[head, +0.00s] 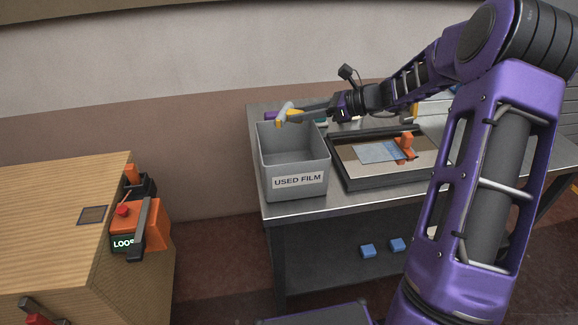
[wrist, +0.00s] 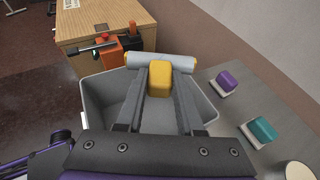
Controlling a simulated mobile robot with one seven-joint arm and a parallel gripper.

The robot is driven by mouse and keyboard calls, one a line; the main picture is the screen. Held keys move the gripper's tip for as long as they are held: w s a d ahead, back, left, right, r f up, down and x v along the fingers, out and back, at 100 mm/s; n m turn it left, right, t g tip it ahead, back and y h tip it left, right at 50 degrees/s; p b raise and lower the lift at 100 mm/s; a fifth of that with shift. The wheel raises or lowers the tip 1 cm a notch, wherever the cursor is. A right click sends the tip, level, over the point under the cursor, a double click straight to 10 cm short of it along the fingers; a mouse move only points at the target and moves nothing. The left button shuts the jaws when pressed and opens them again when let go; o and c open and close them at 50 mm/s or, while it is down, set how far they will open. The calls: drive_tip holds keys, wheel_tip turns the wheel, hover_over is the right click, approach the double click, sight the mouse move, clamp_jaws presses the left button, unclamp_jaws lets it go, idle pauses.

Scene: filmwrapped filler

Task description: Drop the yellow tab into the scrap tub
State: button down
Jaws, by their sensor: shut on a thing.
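The yellow tab (wrist: 159,78) is between the fingers of my gripper (wrist: 160,95), which is shut on it. A pale grey roll (wrist: 160,61) with yellow ends lies just beyond the tab and seems joined to it. In the head view my gripper (head: 300,114) holds the tab (head: 280,123) above the scrap tub. The scrap tub (head: 292,160) is a grey open bin labelled "USED FILM" on the metal table's left end. In the wrist view the tub (wrist: 98,100) opens below the fingers; its visible inside looks empty, though my gripper hides part of it.
Right of the tub is a dark-rimmed tray (head: 385,181) with a blue sheet (head: 375,151) and an orange piece (head: 404,145). Purple (wrist: 226,80) and teal (wrist: 263,130) blocks stand beside the tub. A wooden cabinet (head: 60,200) with an orange device (head: 150,222) stands left.

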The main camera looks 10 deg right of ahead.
drive_tip(key=shift+c, duration=2.3)
unclamp_jaws()
drive_tip(key=p+v, duration=0.2)
drive_tip(key=v, duration=1.5)
drive_tip(key=shift+r, duration=0.15)
